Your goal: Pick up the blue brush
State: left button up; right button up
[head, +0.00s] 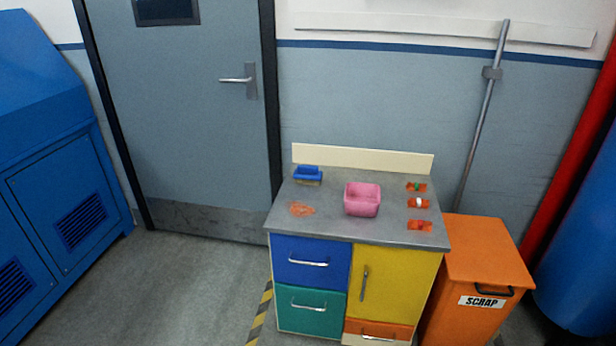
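A small blue object with a yellowish lower edge (307,174) lies at the back left of the grey cabinet top (330,232). It is probably the blue brush, but it is too small to be sure. Nothing touches it from above. Neither of my grippers shows in the head view.
A pink bin (362,200) stands mid-top, with an orange patch (301,209) to its left and several small orange items (420,226) at right. An orange scrap bin (485,255) stands right of the cabinet, a blue machine (60,190) far left. The floor in front-left is clear.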

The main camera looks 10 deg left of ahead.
aim_at(312, 175)
jog(key=z, duration=0.3)
jog(key=i+j+z, duration=0.15)
jog(key=j+z, duration=0.3)
jog(key=i+j+z, duration=0.1)
jog(key=j+z, duration=0.75)
